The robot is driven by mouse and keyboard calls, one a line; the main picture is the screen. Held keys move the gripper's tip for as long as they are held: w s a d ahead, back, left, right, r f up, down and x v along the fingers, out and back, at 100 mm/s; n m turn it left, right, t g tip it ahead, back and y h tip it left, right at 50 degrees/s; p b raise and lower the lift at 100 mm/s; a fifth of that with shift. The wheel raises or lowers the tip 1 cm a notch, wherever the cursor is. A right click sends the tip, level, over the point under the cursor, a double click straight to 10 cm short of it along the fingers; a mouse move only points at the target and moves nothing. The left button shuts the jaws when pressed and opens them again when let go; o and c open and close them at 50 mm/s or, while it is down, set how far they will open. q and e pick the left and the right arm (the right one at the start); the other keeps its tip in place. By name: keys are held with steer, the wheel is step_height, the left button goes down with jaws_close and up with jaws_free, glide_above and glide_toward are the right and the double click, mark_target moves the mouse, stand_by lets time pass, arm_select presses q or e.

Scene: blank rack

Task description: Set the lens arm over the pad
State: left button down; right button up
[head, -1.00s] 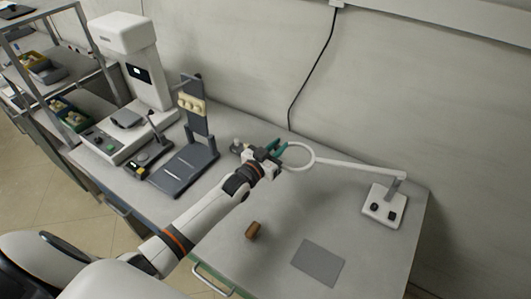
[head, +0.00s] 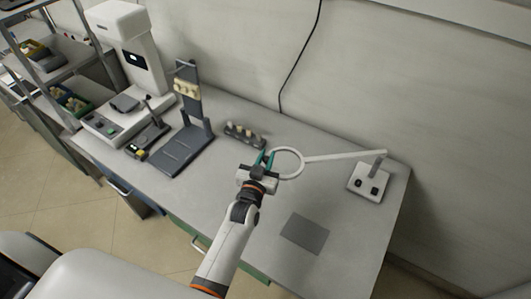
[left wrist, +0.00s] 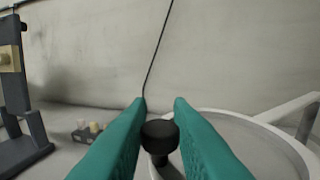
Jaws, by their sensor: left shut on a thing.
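The lens arm (head: 345,156) is a thin white bar with a white ring at its free end, on a white base (head: 369,182) with two black knobs at the right of the table. My left gripper (head: 265,159), with teal fingers, is shut on a black knob (left wrist: 160,134) at the ring's left edge. The ring's rim also shows in the left wrist view (left wrist: 286,137). The pad (head: 305,233) is a flat grey rectangle on the table, nearer me than the ring; the ring is not over it. My right gripper is out of view.
A rack of small pale pieces (head: 245,136) stands behind my left gripper. A dark stand (head: 185,147) and a white instrument (head: 131,52) stand at the left. The table around the pad looks clear; my left arm hides part of it.

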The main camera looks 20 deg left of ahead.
arm_select(q)
steer(key=c, duration=1.3)
jaws_free()
steer(key=shift+s+d+b, duration=0.15)
steer(key=shift+s+b, duration=0.65)
steer(key=shift+s, duration=2.2)
steer(key=shift+s+d+b, duration=0.15)
steer(key=shift+s+b, duration=0.65)
steer(key=shift+s, duration=2.2)
